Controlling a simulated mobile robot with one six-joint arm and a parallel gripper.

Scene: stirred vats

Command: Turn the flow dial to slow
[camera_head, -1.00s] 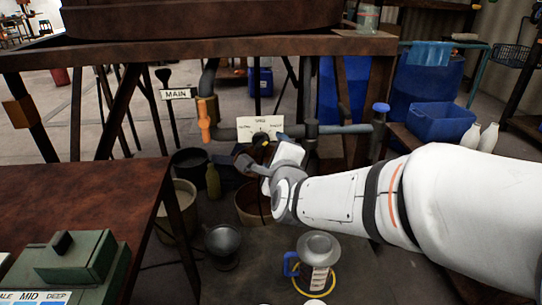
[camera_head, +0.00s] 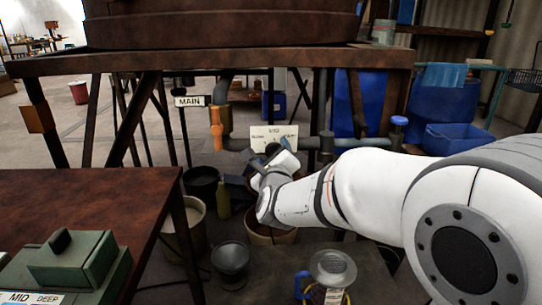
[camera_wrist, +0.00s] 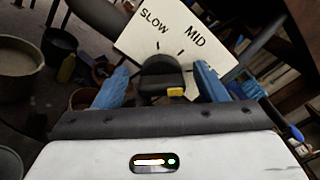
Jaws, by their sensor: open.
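The flow dial is a dark knob (camera_wrist: 162,80) with a yellow mark, in front of a white plate (camera_wrist: 150,30) in the wrist view. The plate reads SLOW at upper left and MID at upper right; its right end is partly hidden. My gripper (camera_wrist: 160,88) is open, its two blue fingers on either side of the knob. I cannot tell whether they touch it. In the head view the plate (camera_head: 262,133) is on the pipe under the vat table, and my arm hides much of the dial.
A rusty table (camera_head: 80,205) is at left, and a blue bin (camera_head: 455,140) at right.

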